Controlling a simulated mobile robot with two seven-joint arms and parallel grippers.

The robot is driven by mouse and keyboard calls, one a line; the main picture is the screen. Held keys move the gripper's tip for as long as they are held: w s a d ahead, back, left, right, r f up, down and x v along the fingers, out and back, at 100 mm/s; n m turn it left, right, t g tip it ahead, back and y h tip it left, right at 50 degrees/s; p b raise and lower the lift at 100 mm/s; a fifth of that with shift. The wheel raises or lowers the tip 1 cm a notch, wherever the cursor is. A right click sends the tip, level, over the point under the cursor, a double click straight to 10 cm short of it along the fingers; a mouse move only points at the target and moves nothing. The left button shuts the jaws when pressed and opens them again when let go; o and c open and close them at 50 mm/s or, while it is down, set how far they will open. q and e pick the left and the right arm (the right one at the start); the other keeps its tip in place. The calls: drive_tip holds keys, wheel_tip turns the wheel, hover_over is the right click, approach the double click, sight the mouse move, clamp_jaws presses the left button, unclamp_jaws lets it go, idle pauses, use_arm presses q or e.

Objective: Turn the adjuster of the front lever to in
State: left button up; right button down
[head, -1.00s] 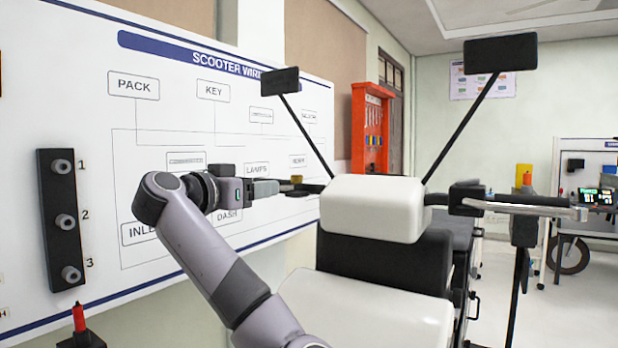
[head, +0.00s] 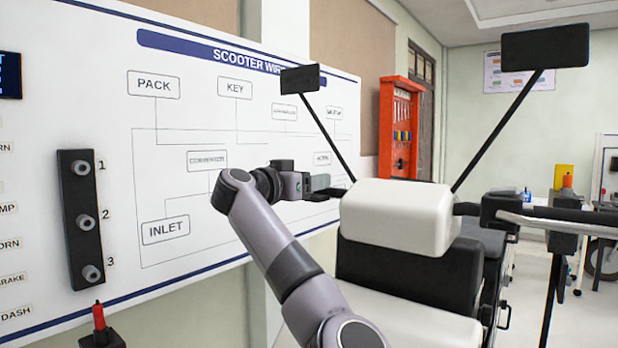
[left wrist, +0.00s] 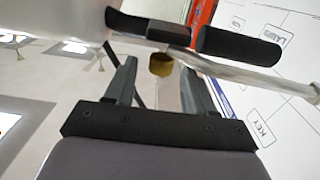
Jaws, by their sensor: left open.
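A small brass-coloured adjuster (left wrist: 161,64) shows in the left wrist view below a black bracket (left wrist: 171,33), beside a silver bar (left wrist: 235,76). Black lever-like parts (left wrist: 240,43) extend on both sides of the bracket. My left gripper (left wrist: 158,76) is open, with the adjuster between its fingertips or just beyond them. I see a gap on each side and cannot tell the depth. In the head view my left gripper (head: 326,190) is at the left end of the scooter's handlebar, and the adjuster is hidden there. My right gripper is not in view.
The white and black scooter body (head: 398,215) stands right of my left arm. Mirrors on stalks (head: 545,46) rise above it. A wiring board (head: 200,90) stands behind and left. A black three-knob strip (head: 80,220) is on the board.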

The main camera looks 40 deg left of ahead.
use_arm(q)
clamp_jaws()
drive_tip(key=m+h+b, duration=0.1)
drive_tip(key=h+b, duration=0.1)
drive_tip(key=m+h+b, duration=0.1)
drive_tip(key=m+h, duration=0.1)
drive_tip(key=shift+w+a+h+b, duration=0.1)
drive_tip(key=shift+a+h+b, duration=0.2)
drive_tip(key=shift+a+b, duration=0.1)
drive_tip(key=shift+f, duration=0.1)
idle(0.4)
unclamp_jaws()
